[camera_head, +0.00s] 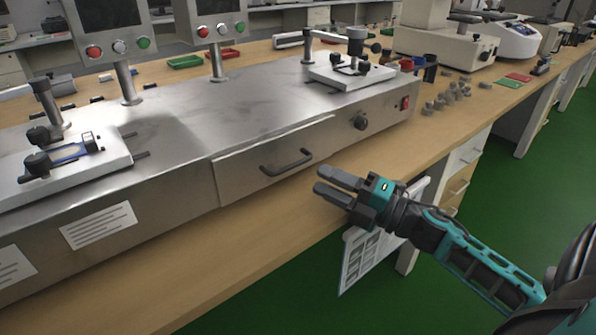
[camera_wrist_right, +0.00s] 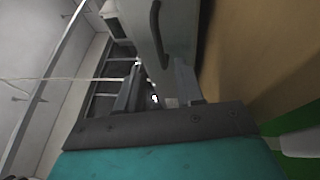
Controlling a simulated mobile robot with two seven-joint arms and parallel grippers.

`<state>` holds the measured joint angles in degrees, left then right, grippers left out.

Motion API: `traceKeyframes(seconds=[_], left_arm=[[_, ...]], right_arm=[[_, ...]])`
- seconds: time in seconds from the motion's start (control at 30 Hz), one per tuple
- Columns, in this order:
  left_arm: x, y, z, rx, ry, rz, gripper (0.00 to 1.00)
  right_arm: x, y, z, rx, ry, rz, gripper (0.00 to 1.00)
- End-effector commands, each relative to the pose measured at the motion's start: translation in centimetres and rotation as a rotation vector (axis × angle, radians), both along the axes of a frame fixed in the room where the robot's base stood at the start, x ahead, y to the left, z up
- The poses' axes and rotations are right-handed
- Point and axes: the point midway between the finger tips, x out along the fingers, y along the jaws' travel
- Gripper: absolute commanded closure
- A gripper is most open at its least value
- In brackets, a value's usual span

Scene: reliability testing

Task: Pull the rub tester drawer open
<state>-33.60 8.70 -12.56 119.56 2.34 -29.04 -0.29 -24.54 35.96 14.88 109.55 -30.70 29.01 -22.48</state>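The rub tester (camera_head: 200,125) is a long metal housing on the wooden bench. Its drawer (camera_head: 238,183) has a plain metal front that looks about flush with the housing. A dark bar handle (camera_head: 286,164) is on the drawer front. My right gripper (camera_head: 320,181) is open and empty, its two fingers apart, just right of the handle and not around it. In the right wrist view, the handle (camera_wrist_right: 157,32) lies beyond the fingertips (camera_wrist_right: 158,78), with the drawer front (camera_wrist_right: 180,25) behind it. My left gripper is not in view.
A dark knob (camera_head: 361,122) and a red switch (camera_head: 405,103) are on the housing right of the drawer. Small grey weights (camera_head: 450,96) stand on the bench farther right. A white printed sheet (camera_head: 362,262) hangs at the bench edge under my right arm. The bench before the drawer is clear.

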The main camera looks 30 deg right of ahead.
Motion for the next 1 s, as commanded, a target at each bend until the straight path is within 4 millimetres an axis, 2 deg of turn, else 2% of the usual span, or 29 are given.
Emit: traceKeyframes(seconds=[0.03,0.2,0.4,0.8,1.0], left_arm=[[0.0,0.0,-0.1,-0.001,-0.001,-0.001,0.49],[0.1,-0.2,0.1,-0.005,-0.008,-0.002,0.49],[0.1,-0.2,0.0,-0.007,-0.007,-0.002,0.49],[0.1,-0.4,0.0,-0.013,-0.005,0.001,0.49],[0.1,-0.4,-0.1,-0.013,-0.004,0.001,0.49]], right_arm=[[1.0,0.5,0.2,-0.003,-0.005,0.001,0.63],[3.4,1.7,0.7,-0.001,-0.003,0.0,0.63],[5.1,2.6,1.0,0.002,0.001,-0.002,0.63],[5.7,2.9,1.0,0.001,0.003,-0.002,0.63],[5.6,2.9,1.0,0.002,0.002,-0.002,0.81]])
